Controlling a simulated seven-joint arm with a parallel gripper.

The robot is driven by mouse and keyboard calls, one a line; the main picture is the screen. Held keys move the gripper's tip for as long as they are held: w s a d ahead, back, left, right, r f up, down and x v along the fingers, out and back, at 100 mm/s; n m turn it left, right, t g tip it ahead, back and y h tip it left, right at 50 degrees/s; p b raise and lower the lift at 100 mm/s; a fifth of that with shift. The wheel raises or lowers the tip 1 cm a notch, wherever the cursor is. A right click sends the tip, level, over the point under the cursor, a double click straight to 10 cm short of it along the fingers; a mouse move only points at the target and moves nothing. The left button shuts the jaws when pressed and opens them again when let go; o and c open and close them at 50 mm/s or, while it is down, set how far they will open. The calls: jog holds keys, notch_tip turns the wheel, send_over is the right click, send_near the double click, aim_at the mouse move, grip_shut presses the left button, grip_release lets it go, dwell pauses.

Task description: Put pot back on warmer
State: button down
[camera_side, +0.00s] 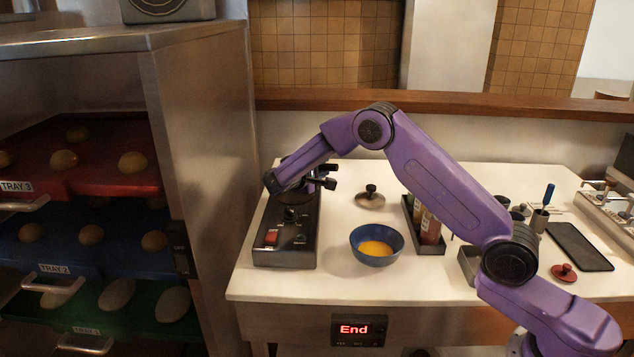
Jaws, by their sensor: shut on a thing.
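The warmer (287,245) is a black box with a red switch on its front, on the left of the white counter. My gripper (323,179) is at the end of the purple arm, above the back of the warmer. It is shut on the dark pot, which is mostly hidden behind my wrist. I cannot tell whether the pot touches the warmer. A metal lid with a black knob (370,200) lies on the counter to the right. A blue bowl (377,259) holding orange-yellow liquid stands to the right of the warmer.
A bottle rack (428,243) stands right of the bowl. A dark board (581,247) and a small red lid (564,273) lie further right. A metal cabinet (204,150) with bread trays stands close on the left. A panel (358,330) on the counter front reads "End".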

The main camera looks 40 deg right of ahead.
jog(key=shift+w+f, duration=0.6)
jog(key=shift+f, duration=0.1)
jog(key=shift+w+f, duration=0.15)
jog(key=shift+f, duration=1.55)
jog(key=c, duration=0.9)
grip_release()
jog(key=shift+f, duration=0.15)
